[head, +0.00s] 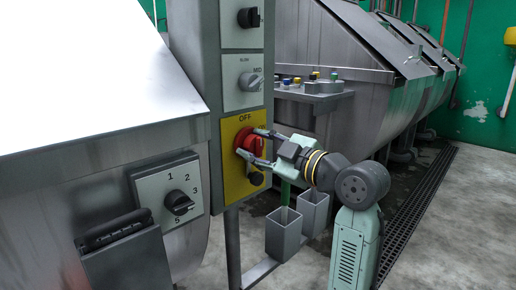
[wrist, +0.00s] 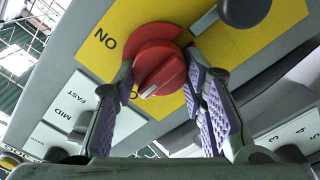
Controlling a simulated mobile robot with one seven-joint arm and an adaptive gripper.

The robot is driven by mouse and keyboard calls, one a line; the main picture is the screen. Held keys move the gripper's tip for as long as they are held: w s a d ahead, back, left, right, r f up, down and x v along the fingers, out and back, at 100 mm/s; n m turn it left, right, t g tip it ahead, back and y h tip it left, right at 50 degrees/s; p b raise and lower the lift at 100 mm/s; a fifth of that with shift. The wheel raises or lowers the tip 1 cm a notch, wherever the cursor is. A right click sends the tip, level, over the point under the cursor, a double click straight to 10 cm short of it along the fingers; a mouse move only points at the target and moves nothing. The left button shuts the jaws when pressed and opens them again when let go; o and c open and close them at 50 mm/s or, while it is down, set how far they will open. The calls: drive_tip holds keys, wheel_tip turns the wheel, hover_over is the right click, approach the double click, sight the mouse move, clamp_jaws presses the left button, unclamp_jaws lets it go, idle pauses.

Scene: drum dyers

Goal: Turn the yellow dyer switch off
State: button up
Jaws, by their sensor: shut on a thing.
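The yellow dyer switch is a red rotary knob (head: 244,141) on a yellow plate (head: 232,184) marked OFF at its top. In the wrist view the red knob (wrist: 158,68) shows a white pointer mark, and the letters ON are on the yellow plate beside it. My gripper (head: 257,147) reaches the knob from the right, its two fingers on either side of it. In the wrist view my gripper (wrist: 165,88) has its purple-padded fingers closed around the knob's edges. The fingers hide part of the plate lettering.
Above the plate are a grey speed dial (head: 250,81) and a black knob (head: 248,17). A numbered dial (head: 178,202) is at lower left on the steel drum. Grey square bins (head: 284,236) stand on the floor below my arm. Open floor lies to the right.

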drive_tip(key=o, duration=1.2)
drive_tip(key=shift+c, duration=0.2)
drive_tip(key=v, duration=1.2)
